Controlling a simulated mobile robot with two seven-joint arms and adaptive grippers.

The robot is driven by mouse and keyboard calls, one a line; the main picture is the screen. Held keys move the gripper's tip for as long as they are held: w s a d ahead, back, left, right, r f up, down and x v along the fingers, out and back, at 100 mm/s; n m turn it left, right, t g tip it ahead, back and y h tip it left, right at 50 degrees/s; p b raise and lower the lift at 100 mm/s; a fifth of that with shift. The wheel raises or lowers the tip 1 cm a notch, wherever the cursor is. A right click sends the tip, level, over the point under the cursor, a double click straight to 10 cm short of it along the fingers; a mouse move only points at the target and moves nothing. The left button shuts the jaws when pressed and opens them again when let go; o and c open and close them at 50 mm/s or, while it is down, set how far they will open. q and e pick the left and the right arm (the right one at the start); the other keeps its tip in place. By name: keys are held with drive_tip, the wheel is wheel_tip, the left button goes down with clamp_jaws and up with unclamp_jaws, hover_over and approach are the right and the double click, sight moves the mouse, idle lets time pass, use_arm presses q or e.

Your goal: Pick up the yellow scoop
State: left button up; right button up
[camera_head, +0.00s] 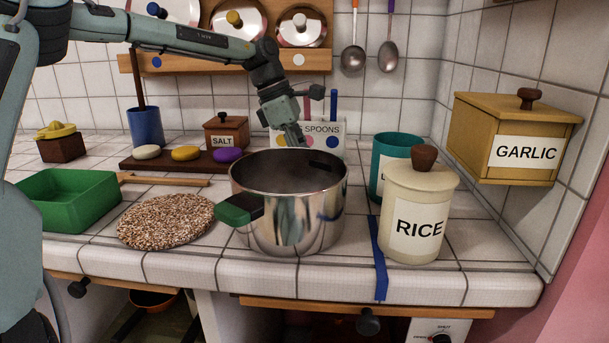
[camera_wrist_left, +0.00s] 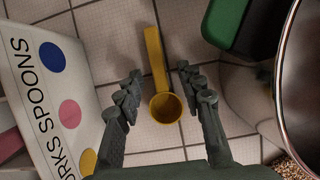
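The yellow scoop (camera_wrist_left: 164,104) lies on the white tiled counter in the left wrist view, its handle pointing up the picture and its round bowl lower down. My left gripper (camera_wrist_left: 160,77) is open, with one finger on each side of the scoop and a gap on both sides. In the head view my left gripper (camera_head: 295,138) points down behind the steel pot (camera_head: 290,215). The scoop is hidden there, behind the pot. My right gripper is in neither view.
The spoons box (camera_head: 328,138) stands close beside the gripper; it also shows in the left wrist view (camera_wrist_left: 50,95). The pot's rim and green handle (camera_wrist_left: 240,25) are on the other side. A rice jar (camera_head: 418,215) and teal canister (camera_head: 385,160) stand right of the pot.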

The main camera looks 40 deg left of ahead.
use_arm(q)
clamp_jaws()
idle(0.4)
